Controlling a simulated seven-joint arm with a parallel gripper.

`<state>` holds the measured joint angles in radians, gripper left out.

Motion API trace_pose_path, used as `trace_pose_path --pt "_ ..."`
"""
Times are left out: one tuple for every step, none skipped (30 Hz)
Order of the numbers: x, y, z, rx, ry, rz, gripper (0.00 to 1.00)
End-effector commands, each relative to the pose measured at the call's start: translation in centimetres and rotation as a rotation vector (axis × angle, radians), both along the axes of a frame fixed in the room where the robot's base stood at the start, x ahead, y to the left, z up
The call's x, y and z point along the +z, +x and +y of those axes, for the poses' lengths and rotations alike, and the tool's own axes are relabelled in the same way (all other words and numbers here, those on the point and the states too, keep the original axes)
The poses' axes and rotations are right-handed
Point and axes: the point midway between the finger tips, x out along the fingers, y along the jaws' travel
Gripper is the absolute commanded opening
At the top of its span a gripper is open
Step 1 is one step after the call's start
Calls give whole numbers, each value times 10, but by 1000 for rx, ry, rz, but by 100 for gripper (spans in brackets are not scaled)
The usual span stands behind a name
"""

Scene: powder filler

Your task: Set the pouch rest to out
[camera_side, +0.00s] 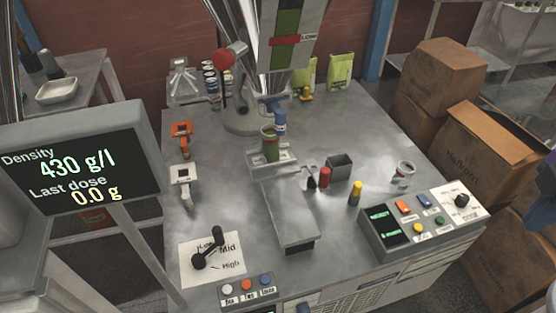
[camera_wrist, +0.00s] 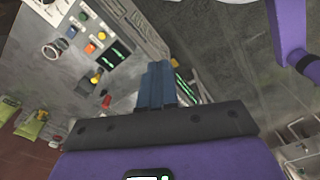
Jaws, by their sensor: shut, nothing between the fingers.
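The fingers and the dark mount hide the middle of the wrist view.
The control panel (camera_side: 405,228) stands at the right front. Red (camera_side: 324,177) and yellow (camera_side: 355,193) cylinders and a grey box (camera_side: 339,167) stand right of the slab. A black lever (camera_side: 208,250) is at the left front. A display (camera_side: 80,170) stands left. Green pouches (camera_side: 340,72) stand behind.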

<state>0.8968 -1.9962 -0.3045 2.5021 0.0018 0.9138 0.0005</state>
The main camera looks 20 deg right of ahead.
Motion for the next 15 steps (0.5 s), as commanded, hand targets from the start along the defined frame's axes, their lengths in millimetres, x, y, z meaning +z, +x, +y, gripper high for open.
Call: trace_pose_path --pt "0 0 0 0 0 0 0" --pt "0 0 0 0 0 0 0" --pt "0 0 0 0 0 0 0" --pt "0 0 0 0 0 0 0" --pt "0 0 0 0 0 0 0" --pt "0 0 0 0 0 0 13" --pt "0 0 1 -1 0 1 23" --pt "0 1 2 -2 2 1 33" --pt "0 4 5 -5 5 4 46" --pt "-1 7 8 -8 9 7 55" --pt "-1 10 12 -12 15 10 60" --pt "-2 16 19 -16 22 14 60" --pt "-3 22 25 -23 32 17 60" --pt "-4 28 32 -30 41 23 60" --pt "-6 39 42 -40 57 25 60"
